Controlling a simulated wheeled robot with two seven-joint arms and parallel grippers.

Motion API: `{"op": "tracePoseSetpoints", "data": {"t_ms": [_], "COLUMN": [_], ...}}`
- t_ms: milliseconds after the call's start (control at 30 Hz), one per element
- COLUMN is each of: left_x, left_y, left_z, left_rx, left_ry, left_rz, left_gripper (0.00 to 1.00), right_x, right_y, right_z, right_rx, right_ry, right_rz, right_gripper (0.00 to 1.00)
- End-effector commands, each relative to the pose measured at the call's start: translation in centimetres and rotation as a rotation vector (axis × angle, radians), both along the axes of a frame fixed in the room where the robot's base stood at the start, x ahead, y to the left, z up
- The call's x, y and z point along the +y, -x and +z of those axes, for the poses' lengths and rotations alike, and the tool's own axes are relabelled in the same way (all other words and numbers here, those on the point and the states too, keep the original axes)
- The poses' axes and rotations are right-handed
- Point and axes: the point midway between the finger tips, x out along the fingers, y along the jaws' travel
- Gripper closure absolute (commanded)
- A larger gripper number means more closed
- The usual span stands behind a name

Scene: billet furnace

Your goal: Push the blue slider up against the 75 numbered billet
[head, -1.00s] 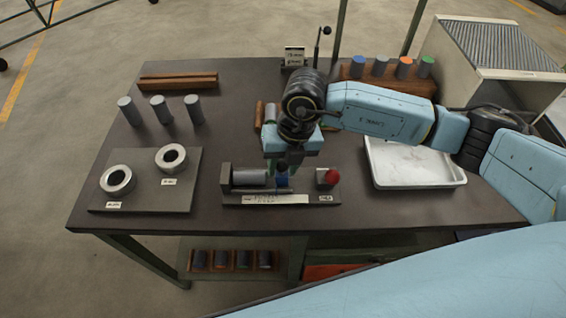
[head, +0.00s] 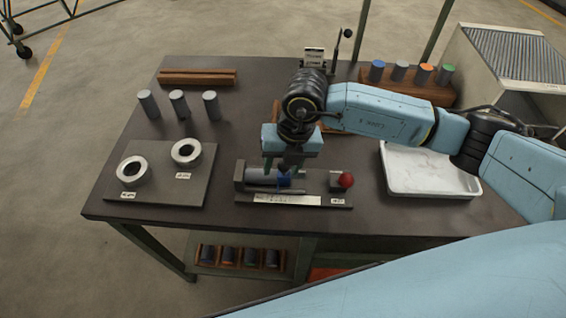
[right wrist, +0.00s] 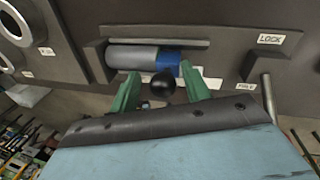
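The blue slider (head: 285,181) sits in the dark fixture (head: 322,200) on the bench. A grey billet (head: 261,175) lies in the same fixture, left of the slider; no number is readable on it. In the right wrist view the blue slider (right wrist: 168,57) appears to meet the billet's end (right wrist: 130,57) with no visible gap. My right gripper (head: 283,170) is low over the fixture. Its green fingers (right wrist: 160,88) are apart, with a black knob (right wrist: 163,85) between them. The right-hand fingertip is close to the slider's right side. My left gripper is out of view.
A red knob (head: 346,180) stands at the fixture's right end. A white tray (head: 432,190) lies to the right. Two rings sit on a plate (head: 190,195) at left, with upright grey billets (head: 178,104) behind. A rack (head: 440,98) holds colour-topped billets at the back right.

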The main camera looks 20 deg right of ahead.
Motion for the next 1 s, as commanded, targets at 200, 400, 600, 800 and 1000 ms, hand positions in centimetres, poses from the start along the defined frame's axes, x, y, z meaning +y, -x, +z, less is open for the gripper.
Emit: {"op": "tracePoseSetpoints", "data": {"t_ms": [200,400,600,800,1000], "left_x": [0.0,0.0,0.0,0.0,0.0], "left_y": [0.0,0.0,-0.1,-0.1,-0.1], "left_z": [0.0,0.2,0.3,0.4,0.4], "left_rx": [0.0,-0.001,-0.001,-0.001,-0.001], "left_ry": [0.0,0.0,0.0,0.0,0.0], "left_rz": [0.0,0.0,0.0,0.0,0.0], "left_gripper": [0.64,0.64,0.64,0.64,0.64], "right_x": [-0.1,-0.8,-1.6,-2.3,-2.6], "right_y": [0.0,0.0,0.1,0.3,0.4], "right_z": [0.4,3.5,8.0,11.5,13.0], "right_rx": [-0.002,-0.004,-0.005,-0.003,-0.001], "right_ry": [0.001,0.002,0.001,0.0,0.0], "right_rz": [-0.001,-0.002,-0.001,-0.001,0.0], "right_gripper": [0.53,0.53,0.53,0.53,0.53]}}
